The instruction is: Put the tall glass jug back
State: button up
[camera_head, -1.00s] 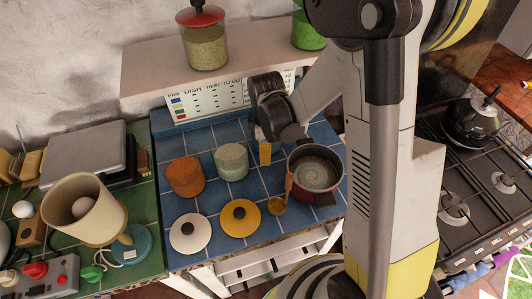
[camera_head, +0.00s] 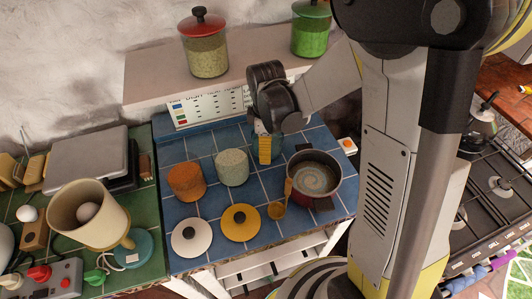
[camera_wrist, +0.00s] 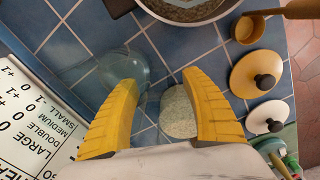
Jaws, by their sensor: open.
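A clear, bluish glass vessel (camera_wrist: 122,62), which looks like the tall glass jug, stands on the blue tiles in the wrist view, partly behind my left-hand yellow finger. In the head view my gripper (camera_head: 265,150) points down over the back of the blue counter. I cannot tell whether a finger touches the glass.
A pale canister (camera_head: 232,167) and an orange one (camera_head: 186,181) stand to the left. White (camera_head: 191,235) and yellow (camera_head: 240,220) lids lie in front. A shelf (camera_head: 145,87) holds lidded jars behind.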

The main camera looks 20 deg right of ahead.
notch_tip(320, 180, up, 7)
jog(key=shift+s+p, duration=0.15)
jog(key=shift+p, duration=0.6)
jog(key=s+d+r+m+t, duration=0.1)
jog(key=s+r+m+t, duration=0.5)
jog(key=s+r+m, duration=0.5)
jog(key=shift+s+d+r+m+t, duration=0.2)
jog(key=shift+s+r+m+t, duration=0.2)
jog(key=shift+s+m, duration=0.6)
jog(key=shift+w+a, duration=0.1)
jog(key=shift+w, duration=0.15)
